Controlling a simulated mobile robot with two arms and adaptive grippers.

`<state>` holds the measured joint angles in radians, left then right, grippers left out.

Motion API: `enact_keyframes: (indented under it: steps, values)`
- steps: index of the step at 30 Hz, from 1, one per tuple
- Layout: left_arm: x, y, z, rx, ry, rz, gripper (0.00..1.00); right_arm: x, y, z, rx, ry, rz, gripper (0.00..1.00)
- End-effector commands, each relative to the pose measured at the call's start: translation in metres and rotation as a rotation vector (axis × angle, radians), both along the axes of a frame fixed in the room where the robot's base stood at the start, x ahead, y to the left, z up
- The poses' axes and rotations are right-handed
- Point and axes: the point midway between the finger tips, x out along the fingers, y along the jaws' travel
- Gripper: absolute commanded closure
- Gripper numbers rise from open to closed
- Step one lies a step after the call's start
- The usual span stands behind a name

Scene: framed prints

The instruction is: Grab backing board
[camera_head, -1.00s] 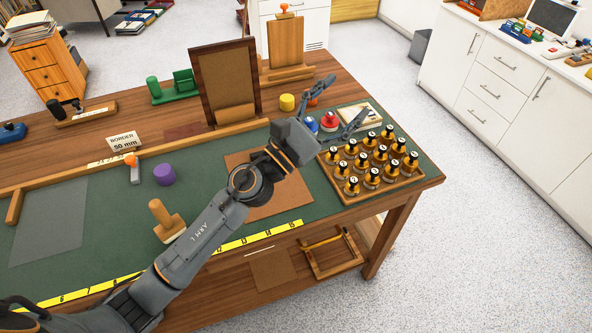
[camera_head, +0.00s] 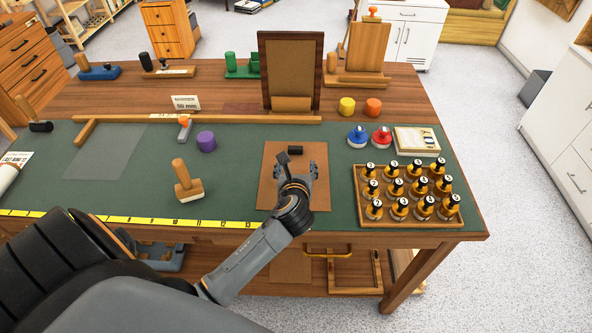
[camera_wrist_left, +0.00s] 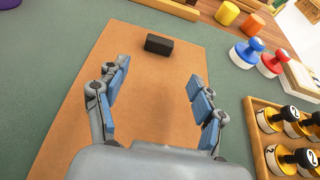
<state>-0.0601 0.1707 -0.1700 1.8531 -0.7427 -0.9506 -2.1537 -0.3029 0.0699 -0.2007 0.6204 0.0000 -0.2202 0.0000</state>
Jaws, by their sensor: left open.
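The backing board (camera_head: 267,176) is a flat brown rectangle lying on the green mat. A small black block (camera_head: 295,150) sits on its far part. In the left wrist view the board (camera_wrist_left: 150,90) fills the middle, with the black block (camera_wrist_left: 159,44) near its far edge. My left gripper (camera_head: 297,168) is above the board, open and empty, its fingers spread on both sides of the view (camera_wrist_left: 158,80) and pointing toward the block. The gripper and wrist hide part of the board. My right gripper is not in view.
A tray of numbered black-knobbed pieces (camera_head: 362,223) stands right of the board, with blue (camera_head: 357,137) and red (camera_head: 381,138) knobbed pieces behind it. An upright frame (camera_head: 291,70) stands behind. A wooden-handled tool (camera_head: 187,182) and purple cylinder (camera_head: 206,141) are at left.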

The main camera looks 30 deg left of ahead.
Motion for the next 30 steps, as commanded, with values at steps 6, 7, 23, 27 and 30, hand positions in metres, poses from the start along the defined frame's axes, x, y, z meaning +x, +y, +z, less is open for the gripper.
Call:
enact_keyframes:
  steps: [6, 7, 23, 27, 30]
  values:
    - [0.019, 0.011, -0.009, 0.000, -0.001, -0.001, 0.31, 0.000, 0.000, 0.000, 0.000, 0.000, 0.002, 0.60]
    - [0.020, 0.012, -0.009, 0.000, -0.001, -0.001, 0.31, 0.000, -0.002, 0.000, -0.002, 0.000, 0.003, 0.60]
    - [0.060, 0.043, -0.023, 0.000, -0.001, -0.002, 0.31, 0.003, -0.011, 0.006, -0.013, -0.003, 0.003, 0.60]
    - [0.059, 0.043, -0.023, 0.000, -0.001, -0.002, 0.31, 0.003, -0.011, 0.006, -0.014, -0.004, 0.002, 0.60]
    - [0.059, 0.043, -0.023, 0.000, -0.001, -0.002, 0.47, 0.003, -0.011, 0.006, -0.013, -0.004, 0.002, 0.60]
